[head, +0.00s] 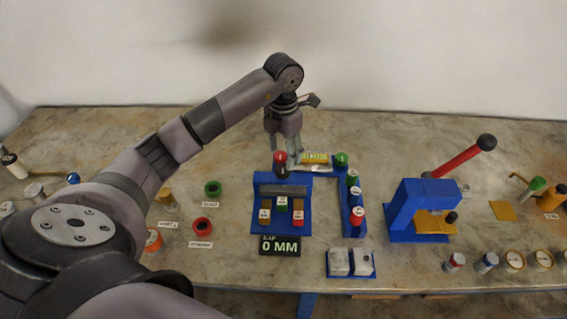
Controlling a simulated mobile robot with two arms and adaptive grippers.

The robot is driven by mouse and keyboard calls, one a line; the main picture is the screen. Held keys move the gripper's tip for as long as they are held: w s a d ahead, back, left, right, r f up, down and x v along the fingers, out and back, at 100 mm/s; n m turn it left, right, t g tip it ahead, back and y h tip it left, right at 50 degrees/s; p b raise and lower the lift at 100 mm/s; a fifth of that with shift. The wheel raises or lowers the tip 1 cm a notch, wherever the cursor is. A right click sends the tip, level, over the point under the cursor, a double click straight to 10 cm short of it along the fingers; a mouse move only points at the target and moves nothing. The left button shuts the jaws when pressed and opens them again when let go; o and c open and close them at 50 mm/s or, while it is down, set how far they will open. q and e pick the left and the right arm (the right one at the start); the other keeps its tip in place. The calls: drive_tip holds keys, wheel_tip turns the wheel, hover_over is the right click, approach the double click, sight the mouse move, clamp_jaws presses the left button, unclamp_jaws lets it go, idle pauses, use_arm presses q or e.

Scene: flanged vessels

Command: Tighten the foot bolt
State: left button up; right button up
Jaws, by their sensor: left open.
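My left gripper (288,152) hangs fingers down over the back of the bench, open, just behind the blue fixture (266,225). Its fingertips are close to a red-topped knob (280,158) and a yellow labelled bar (315,158); I cannot tell whether they touch anything. A green-topped knob (341,159) stands at the bar's right end. A blue rail (348,229) runs forward from there with several coloured-top pieces on it. No part is readable as the foot bolt, so I cannot tell which one it is. My right gripper is not in view.
A display (281,246) reads 0 MM before the fixture. A blue press (408,205) with a long red lever (458,161) stands at right. Green (213,187) and red (203,226) rings lie left. Several small jars line the front right. My left arm covers the left side.

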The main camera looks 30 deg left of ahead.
sight(283, 168)
use_arm(q)
drive_tip(key=f, duration=0.3)
drive_tip(key=shift+s+f+p, duration=0.1)
drive_tip(key=shift+s+p, duration=0.1)
drive_tip(key=shift+p, duration=0.1)
wheel_tip(283, 168, down, 2)
drive_tip(key=shift+w+f, duration=0.1)
drive_tip(key=shift+f, duration=0.3)
drive_tip(key=c, duration=1.1)
drive_tip(key=shift+c, duration=0.2)
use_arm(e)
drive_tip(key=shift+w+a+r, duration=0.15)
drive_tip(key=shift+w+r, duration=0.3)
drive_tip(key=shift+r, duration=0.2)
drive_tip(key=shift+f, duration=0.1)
